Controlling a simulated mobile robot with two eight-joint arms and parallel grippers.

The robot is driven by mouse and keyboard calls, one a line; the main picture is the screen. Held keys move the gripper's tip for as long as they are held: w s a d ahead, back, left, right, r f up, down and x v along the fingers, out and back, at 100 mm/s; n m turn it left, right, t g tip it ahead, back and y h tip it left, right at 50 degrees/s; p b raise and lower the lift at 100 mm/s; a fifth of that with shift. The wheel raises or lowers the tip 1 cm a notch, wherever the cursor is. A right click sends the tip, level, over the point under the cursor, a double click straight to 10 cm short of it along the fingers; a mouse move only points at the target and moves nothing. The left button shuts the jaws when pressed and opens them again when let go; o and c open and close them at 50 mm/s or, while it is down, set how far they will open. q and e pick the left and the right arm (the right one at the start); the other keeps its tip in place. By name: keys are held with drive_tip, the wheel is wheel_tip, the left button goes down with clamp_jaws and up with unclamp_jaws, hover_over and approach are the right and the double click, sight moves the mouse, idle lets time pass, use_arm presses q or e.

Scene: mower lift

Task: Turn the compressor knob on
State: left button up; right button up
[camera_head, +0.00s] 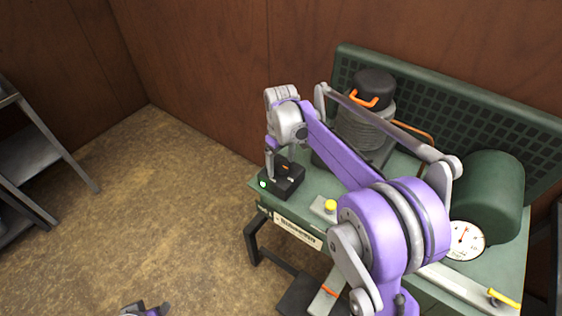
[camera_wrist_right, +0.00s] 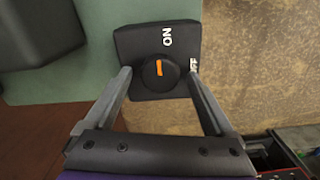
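The compressor knob (camera_wrist_right: 146,72) is a round black dial with an orange mark on a black switch box (camera_wrist_right: 178,84). The white ON label (camera_wrist_right: 167,36) is above it in the wrist view; a partly covered OFF label is at its right. The orange mark is nearly upright in that view, slightly slanted. The box (camera_head: 291,187) is at the near left corner of the green compressor. My right gripper (camera_wrist_right: 159,72) is open, its fingers on either side of the knob; contact is unclear. It also shows in the head view (camera_head: 280,163), above the box.
A yellow button (camera_head: 330,205), a white gauge (camera_head: 465,240) and a green tank (camera_head: 490,195) are on the compressor. My left arm's end (camera_head: 146,310) shows at the bottom edge.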

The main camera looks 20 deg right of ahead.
sight(281, 167)
drive_tip(key=shift+r, duration=0.15)
wheel_tip(281, 167, up, 11)
drive_tip(key=shift+f+p, duration=0.2)
drive_tip(key=shift+p, duration=0.15)
idle(0.4)
drive_tip(key=s+a+f+m+t, duration=0.1)
drive_tip(key=s+a+f, duration=0.1)
drive_tip(key=s, duration=0.6)
drive_tip(key=s+a+f+m+t, duration=0.1)
drive_tip(key=s+a+f+t, duration=0.1)
drive_tip(key=s+f, duration=0.3)
drive_tip(key=s+a+f+m+t+p, duration=0.1)
drive_tip(key=s+a+f+m+t, duration=0.1)
drive_tip(key=s, duration=1)
drive_tip(key=shift+s+f, duration=0.2)
drive_tip(key=shift+f, duration=0.6)
